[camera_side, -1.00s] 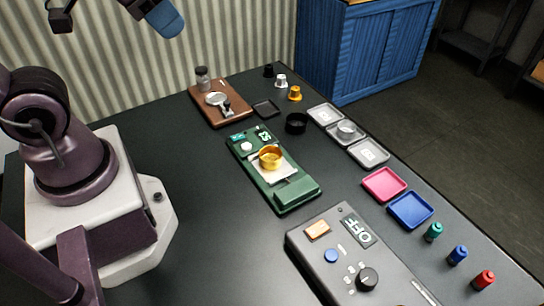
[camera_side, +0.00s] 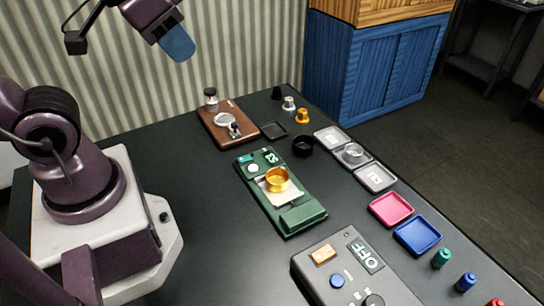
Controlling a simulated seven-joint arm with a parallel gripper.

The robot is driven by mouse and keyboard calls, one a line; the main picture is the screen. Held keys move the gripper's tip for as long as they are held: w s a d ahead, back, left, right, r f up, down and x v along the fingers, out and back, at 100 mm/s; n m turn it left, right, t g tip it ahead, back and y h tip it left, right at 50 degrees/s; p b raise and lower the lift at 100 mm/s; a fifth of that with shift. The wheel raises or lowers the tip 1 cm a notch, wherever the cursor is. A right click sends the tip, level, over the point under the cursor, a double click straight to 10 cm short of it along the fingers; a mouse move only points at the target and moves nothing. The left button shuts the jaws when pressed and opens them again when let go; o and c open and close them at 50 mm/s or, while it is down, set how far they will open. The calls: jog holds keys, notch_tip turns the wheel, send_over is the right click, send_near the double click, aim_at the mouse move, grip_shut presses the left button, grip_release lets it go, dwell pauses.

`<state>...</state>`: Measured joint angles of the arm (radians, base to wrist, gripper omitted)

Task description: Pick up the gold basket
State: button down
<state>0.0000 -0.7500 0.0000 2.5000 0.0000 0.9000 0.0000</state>
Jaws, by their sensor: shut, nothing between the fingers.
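The gold basket (camera_side: 277,180), a small round open cup, sits upright on the pale plate of the green scale (camera_side: 301,217) in the middle of the table. My gripper (camera_side: 178,44), with blue fingers, is high at the upper left, in front of the corrugated wall. It is shut and empty, well apart from the basket.
A brown board (camera_side: 240,133) with metal parts lies behind the scale. A black ring (camera_side: 303,146), grey trays (camera_side: 376,178), a pink tray (camera_side: 391,209) and a blue tray (camera_side: 417,237) lie to the right. A grey control box (camera_side: 318,285) stands in front.

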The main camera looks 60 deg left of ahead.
jog(key=shift+c, duration=1.5)
grip_release()
